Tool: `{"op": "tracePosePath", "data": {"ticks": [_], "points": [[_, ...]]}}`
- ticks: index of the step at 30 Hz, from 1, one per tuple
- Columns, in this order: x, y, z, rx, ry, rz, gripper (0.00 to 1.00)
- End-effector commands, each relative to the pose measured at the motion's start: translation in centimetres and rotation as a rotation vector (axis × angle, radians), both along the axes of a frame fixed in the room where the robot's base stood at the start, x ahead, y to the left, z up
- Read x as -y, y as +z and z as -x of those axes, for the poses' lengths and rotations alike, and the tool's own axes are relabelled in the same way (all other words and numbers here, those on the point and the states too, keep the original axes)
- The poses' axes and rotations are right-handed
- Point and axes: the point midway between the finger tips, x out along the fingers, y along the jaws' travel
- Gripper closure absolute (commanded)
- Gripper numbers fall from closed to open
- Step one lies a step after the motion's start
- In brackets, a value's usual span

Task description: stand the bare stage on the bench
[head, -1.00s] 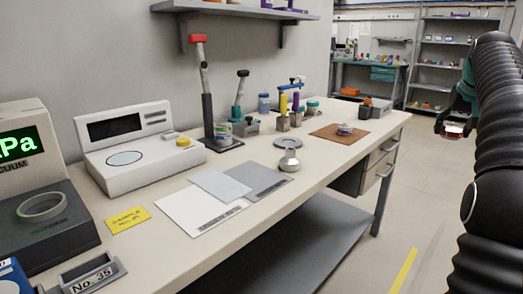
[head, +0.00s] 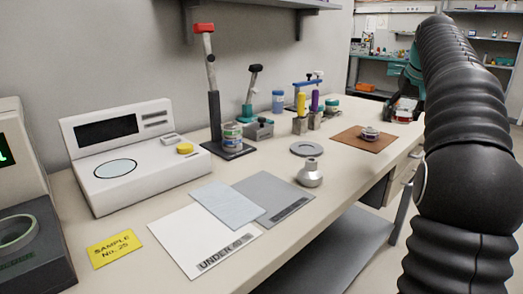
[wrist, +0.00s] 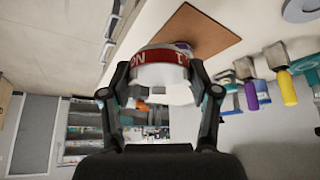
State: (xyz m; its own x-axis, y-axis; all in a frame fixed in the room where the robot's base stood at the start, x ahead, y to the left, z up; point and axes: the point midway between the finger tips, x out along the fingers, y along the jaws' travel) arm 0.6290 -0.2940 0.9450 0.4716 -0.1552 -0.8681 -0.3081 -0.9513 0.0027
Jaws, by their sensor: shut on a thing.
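My gripper (head: 404,102) is at the far right end of the bench (head: 345,192), partly hidden behind my arm in the head view. In the wrist view my gripper (wrist: 160,88) is shut on a round pale piece with a red lettered band, which I take to be the stage (wrist: 150,56). Its two fingers grip opposite sides. In the head view the stage (head: 403,114) shows small, near the bench's right edge. I cannot tell whether it touches the bench.
A brown mat (head: 350,143) with a small round jar (head: 370,133) lies near the gripper. A grey ring (head: 306,149), a metal cone-shaped piece (head: 309,175) and sheets (head: 192,238) lie nearer. Coloured-handled tools (head: 301,105) stand behind. Bare bench shows between the mat and the cone.

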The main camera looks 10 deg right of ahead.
Motion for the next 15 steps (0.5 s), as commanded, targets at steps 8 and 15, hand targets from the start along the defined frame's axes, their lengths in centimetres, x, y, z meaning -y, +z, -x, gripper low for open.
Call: {"op": "tracePosePath", "data": {"ticks": [8, 15], "points": [[-1.0, -0.2, 3.4, 0.001, -0.005, 0.003, 0.85], [-2.6, -1.5, 2.1, -0.001, -0.001, 0.002, 0.85]]}}
